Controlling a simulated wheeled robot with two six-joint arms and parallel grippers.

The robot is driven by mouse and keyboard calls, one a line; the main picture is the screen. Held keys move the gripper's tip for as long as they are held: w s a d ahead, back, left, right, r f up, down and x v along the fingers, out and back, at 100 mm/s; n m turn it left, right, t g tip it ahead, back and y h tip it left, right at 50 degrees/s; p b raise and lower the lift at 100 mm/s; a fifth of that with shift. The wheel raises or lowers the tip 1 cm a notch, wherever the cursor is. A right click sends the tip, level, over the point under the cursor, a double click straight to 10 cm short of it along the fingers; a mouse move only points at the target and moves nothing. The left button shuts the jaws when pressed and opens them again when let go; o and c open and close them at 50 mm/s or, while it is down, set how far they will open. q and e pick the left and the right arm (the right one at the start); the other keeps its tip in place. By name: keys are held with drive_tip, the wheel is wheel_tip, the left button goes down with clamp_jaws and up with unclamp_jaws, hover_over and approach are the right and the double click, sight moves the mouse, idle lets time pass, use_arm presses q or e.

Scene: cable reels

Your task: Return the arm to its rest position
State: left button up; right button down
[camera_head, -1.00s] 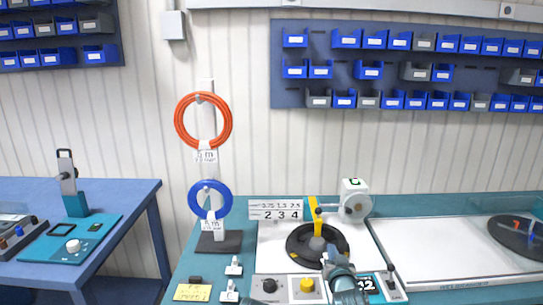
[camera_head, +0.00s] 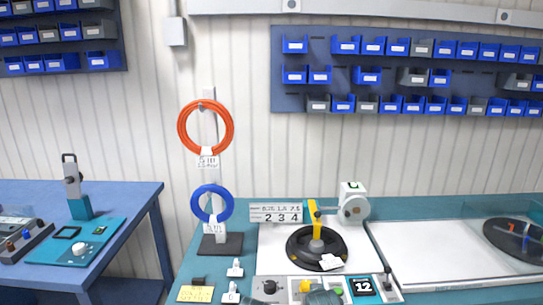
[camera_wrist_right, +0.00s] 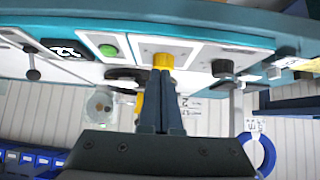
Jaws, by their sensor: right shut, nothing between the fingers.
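My right gripper (camera_wrist_right: 160,97) shows in the right wrist view with its two dark fingers together and nothing between them. In that view the fingertips lie in line with a yellow knob (camera_wrist_right: 163,61); I cannot tell the gap. In the head view only a grey-teal piece of my right arm shows at the bottom edge, in front of the bench panel. The black reel (camera_head: 305,262) lies on the bench with a white tag (camera_head: 331,262) on its front right. My left gripper is not in view.
An orange cable coil (camera_head: 182,128) and a blue cable coil (camera_head: 197,208) hang on a stand (camera_head: 220,244) left of the reel. A white-grey device (camera_head: 354,206) stands behind the reel. A lever (camera_head: 388,281) stands at the panel's right. The white surface (camera_head: 430,250) at right is mostly clear.

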use_arm(q)
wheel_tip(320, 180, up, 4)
drive_tip(key=p, duration=0.3)
use_arm(e)
drive_tip(key=s+a+f+n+g, duration=0.1)
drive_tip(key=s+a+n+g, duration=0.1)
drive_tip(key=s, duration=0.7)
drive_tip(key=s+a+f+n+g, duration=0.1)
drive_tip(key=s+a+n+g, duration=0.1)
drive_tip(key=s+a+g, duration=0.2)
drive_tip(key=s+g, duration=0.3)
drive_tip(key=s, duration=0.2)
drive_tip(key=shift+s+f+g+h, duration=0.2)
drive_tip(key=shift+f+g+h, duration=0.1)
drive_tip(key=shift+f+h, duration=0.1)
